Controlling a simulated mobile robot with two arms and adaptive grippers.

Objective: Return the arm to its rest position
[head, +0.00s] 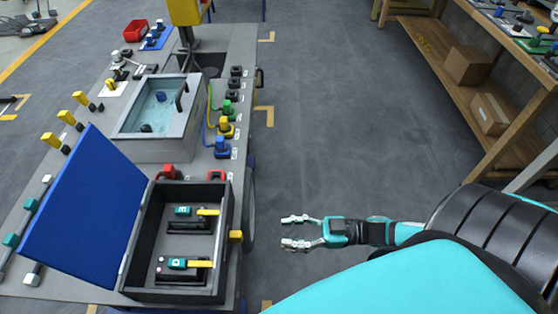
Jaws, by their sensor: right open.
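My right gripper (299,232) is in the head view, just below and right of the picture's middle. Its two silver fingers point left and are spread apart, with nothing between them. It hangs over the grey floor, apart from the chassis bench (217,55) on its left. The teal and black right arm (405,234) reaches in from the right. My left gripper is not in view.
An open box (226,250) with a raised blue lid (85,215) stands at the bench's near end; two devices with yellow levers lie inside. A wooden shelf table (540,105) with cartons stands at right. The floor (335,110) between is clear.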

